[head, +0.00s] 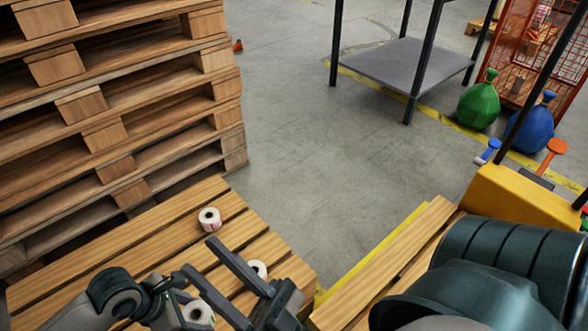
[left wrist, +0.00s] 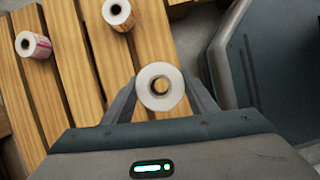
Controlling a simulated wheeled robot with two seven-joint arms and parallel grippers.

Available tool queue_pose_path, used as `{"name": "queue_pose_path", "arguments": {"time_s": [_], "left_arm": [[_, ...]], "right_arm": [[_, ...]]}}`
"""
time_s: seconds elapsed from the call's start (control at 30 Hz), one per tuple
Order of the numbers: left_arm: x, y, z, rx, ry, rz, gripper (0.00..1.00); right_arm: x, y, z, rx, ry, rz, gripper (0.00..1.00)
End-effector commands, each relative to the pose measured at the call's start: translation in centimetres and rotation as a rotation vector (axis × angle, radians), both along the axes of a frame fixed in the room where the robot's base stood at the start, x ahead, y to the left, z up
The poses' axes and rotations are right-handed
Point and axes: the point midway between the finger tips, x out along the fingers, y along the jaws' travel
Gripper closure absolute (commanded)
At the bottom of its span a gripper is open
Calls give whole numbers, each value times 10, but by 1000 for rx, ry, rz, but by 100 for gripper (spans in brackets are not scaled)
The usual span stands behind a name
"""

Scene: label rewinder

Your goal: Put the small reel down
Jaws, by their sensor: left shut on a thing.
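My left gripper (left wrist: 160,100) is shut on a small white reel (left wrist: 160,86) with a brown core, which sits between its fingers in the left wrist view. In the head view this reel (head: 198,313) shows low at the left, over the wooden slats; I cannot tell whether it touches them. My left gripper (head: 185,306) is partly hidden there. My right gripper (head: 195,256) is open and its two dark fingers reach across the slats. Another reel with a pink-red label (head: 209,218) stands on the slats, and a white reel (head: 257,269) is partly hidden behind a right finger.
The slatted wooden surface (head: 130,238) has bare room at its left and far side. Stacked pallets (head: 110,120) rise behind it at the left. A second slatted wooden surface (head: 395,262) lies to the right. Grey floor (head: 330,170) is open beyond, with a low metal shelf (head: 400,68).

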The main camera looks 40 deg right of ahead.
Motion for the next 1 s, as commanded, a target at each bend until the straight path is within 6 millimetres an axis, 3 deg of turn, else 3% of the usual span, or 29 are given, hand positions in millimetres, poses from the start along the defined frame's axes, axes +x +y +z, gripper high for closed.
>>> {"name": "queue_pose_path", "arguments": {"time_s": [0.27,0.47,0.67,0.8,1.0], "left_arm": [[36,56,17,2,-3,-275,73],[61,103,44,2,-2,-530,73],[86,154,88,4,-4,-812,73],[100,191,131,5,-4,-1032,73],[109,230,189,4,-3,-1289,73]], "right_arm": [[0,0,0,0,0,0,69],[0,0,0,0,0,0,69],[0,0,0,0,0,0,69],[0,0,0,0,0,0,69],[0,0,0,0,0,0,69]]}}
